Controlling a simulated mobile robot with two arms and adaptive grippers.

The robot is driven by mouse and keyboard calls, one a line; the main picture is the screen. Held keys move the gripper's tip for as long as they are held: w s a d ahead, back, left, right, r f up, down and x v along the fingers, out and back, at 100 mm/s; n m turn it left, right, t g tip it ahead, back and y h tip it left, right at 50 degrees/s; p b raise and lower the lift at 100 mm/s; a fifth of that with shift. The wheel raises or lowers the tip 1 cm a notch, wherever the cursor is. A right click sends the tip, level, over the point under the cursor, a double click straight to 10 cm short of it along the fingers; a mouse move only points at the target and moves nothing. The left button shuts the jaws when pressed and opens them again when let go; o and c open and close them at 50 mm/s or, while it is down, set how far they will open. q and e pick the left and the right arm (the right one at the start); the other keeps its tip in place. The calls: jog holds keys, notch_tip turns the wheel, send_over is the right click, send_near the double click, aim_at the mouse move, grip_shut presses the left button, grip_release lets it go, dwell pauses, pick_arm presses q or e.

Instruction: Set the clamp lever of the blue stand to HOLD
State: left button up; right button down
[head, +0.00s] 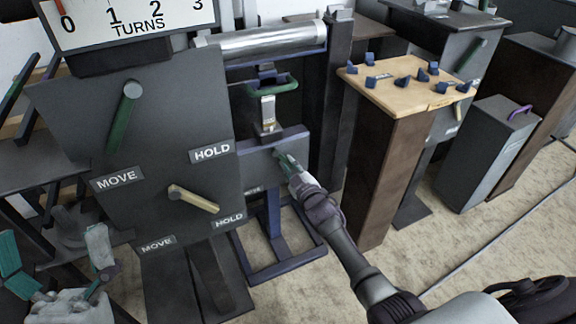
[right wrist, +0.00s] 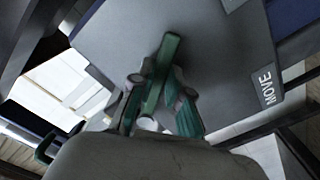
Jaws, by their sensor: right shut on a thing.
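The blue stand (head: 274,222) is in the middle of the head view, with a grey panel (head: 254,161) on its front. My right gripper (head: 288,163) is at this panel, shut on the green clamp lever. The lever (right wrist: 160,72) shows between the fingers in the right wrist view. The panel's MOVE label (right wrist: 266,86) is to the right there; its HOLD label is not readable in either view. The lever's setting is hard to tell. My left gripper (head: 52,272) is open and empty at the lower left.
A larger grey panel (head: 70,125) at left has a green lever (head: 122,120) and a tan lever (head: 195,199), with HOLD and MOVE labels. A roller (head: 262,41) and green handle (head: 272,85) are above the stand. A wooden-topped pedestal (head: 387,150) stands close right.

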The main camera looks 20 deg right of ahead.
dwell(0.3)
jog(key=c, duration=1.1)
grip_release()
jog(key=shift+s, duration=0.1)
jog(key=s, duration=1.2)
jog(key=shift+d, duration=0.3)
